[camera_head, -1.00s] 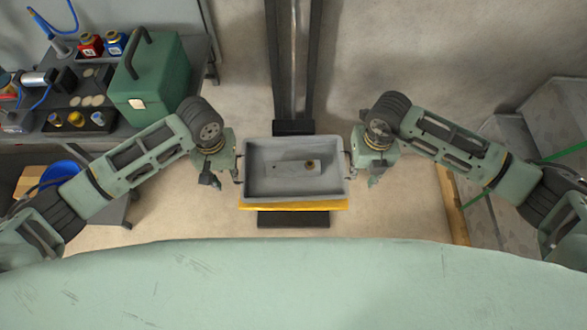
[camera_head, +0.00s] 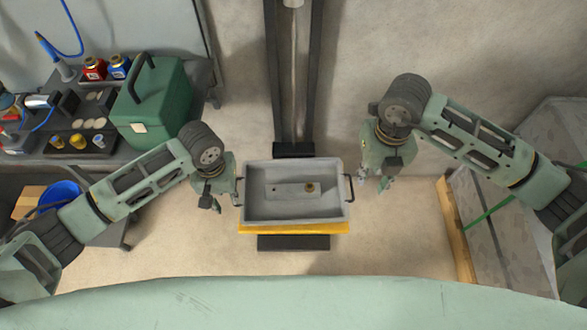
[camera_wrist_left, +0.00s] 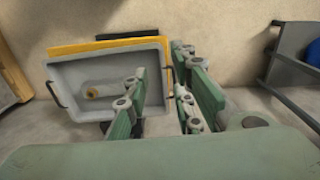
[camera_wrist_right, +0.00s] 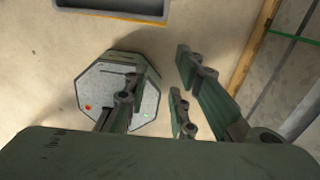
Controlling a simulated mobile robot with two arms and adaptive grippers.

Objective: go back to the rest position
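My left gripper (camera_head: 214,203) hangs just left of a grey tray (camera_head: 252,210), near its left handle. The grey tray also shows in the left wrist view (camera_wrist_left: 115,75). It holds a flat plate with a small brass fitting (camera_head: 310,187).
The tray rests on a yellow platform (camera_head: 293,228) in front of a dark vertical mast (camera_head: 293,90). A bench at left carries a green case (camera_head: 155,100) and several bottles. A blue bucket (camera_head: 60,196) stands below. Grey slabs (camera_head: 500,220) lean at right.

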